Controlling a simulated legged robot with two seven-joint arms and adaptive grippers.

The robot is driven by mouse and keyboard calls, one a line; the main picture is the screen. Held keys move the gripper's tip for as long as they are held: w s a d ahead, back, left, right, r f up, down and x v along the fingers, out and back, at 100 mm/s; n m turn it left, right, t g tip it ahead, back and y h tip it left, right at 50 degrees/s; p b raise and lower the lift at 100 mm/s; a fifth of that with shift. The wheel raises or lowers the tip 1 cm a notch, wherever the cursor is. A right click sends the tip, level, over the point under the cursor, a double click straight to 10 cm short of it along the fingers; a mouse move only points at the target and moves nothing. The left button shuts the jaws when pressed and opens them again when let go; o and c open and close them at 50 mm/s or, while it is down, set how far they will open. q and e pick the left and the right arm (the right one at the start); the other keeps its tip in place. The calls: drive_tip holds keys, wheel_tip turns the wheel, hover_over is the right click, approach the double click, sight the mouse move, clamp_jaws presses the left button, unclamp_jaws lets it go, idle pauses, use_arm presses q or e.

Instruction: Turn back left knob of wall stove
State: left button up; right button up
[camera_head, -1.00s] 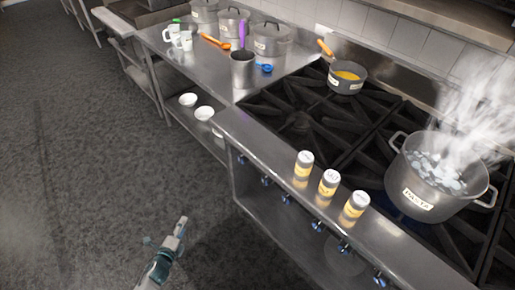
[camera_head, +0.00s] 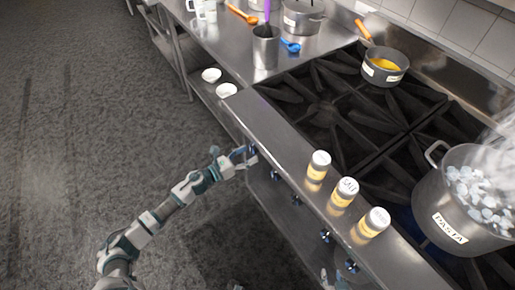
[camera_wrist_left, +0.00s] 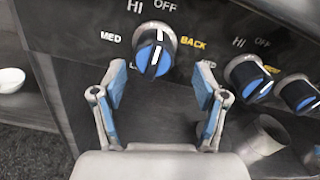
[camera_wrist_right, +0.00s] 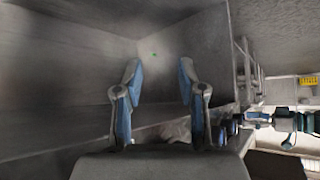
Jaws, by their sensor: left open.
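The wall stove (camera_head: 300,170) has a row of blue-faced knobs along its front. In the left wrist view, a knob (camera_wrist_left: 155,57) marked BACK has its white line pointing up, roughly toward OFF; MED and HI are at its left. My left gripper (camera_head: 246,157) is at the left end of the stove front. In its wrist view the left gripper (camera_wrist_left: 160,90) is open and empty, with its blue fingertips on either side just below the knob, apart from it. My right gripper (camera_wrist_right: 157,75) is open and empty, low by a grey panel.
More knobs (camera_wrist_left: 247,78) sit to the right of this one. Three shakers (camera_head: 343,192) stand on the stove's front ledge. A steaming pasta pot (camera_head: 450,225) and a saucepan (camera_head: 383,68) are on the burners. White bowls (camera_head: 212,75) are on a shelf at left.

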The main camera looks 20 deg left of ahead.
sight(251, 152)
use_arm(q)
drive_tip(key=x, duration=0.4)
drive_tip(key=shift+w+a+f, duration=0.1)
drive_tip(key=shift+a, duration=0.05)
drive_tip(key=shift+w+a, duration=0.15)
drive_tip(key=shift+w, duration=0.1)
drive_tip(key=shift+w+a+f, duration=0.1)
drive_tip(key=shift+a, duration=0.15)
drive_tip(key=shift+d, duration=0.7)
drive_tip(key=c, duration=1.2)
drive_tip(key=shift+o, duration=0.2)
drive_tip(key=shift+a, duration=0.1)
use_arm(e)
drive_tip(key=shift+w+a+r+t, duration=0.2)
drive_tip(key=shift+w+a+t, duration=0.1)
drive_tip(key=shift+w, duration=0.15)
